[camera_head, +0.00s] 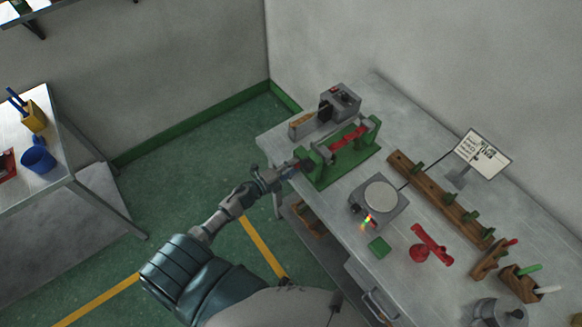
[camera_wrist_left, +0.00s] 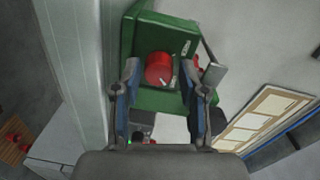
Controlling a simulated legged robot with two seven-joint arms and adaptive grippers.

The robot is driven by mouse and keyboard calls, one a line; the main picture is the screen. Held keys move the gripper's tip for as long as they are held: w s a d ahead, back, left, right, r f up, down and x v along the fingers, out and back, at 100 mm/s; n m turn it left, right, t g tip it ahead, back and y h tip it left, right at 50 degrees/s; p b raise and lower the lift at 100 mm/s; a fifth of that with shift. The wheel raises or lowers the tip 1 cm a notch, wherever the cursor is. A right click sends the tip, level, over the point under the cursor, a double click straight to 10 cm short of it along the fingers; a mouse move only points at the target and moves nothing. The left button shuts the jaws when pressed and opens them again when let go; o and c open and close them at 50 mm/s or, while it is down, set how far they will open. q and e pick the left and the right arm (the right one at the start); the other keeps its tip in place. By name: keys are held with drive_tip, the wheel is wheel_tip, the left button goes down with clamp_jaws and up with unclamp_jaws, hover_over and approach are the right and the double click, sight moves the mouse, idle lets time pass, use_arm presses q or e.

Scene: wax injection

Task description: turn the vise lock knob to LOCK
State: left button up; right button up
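The green vise (camera_head: 318,170) stands on the workbench near its left edge, with a red part between its end blocks. In the left wrist view the round red lock knob (camera_wrist_left: 157,68) sits on the vise's green face (camera_wrist_left: 150,27). A pale pointer mark shows at its lower right, and small white labels too small to read lie near it. My left gripper (camera_head: 285,171) is at the vise's near-left end. In the wrist view its two fingers (camera_wrist_left: 171,76) are open on either side of the knob, with gaps to it. Contact is not visible. My right gripper is out of view.
A grey machine (camera_head: 342,101) stands behind the vise. A round-plate device (camera_head: 380,197), green block (camera_head: 379,247), red tool (camera_head: 431,246) and wooden rack (camera_head: 440,199) lie to the right.

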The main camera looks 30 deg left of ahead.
use_arm(q)
drive_tip(key=shift+w+f, duration=0.1)
drive_tip(key=v, duration=1.2)
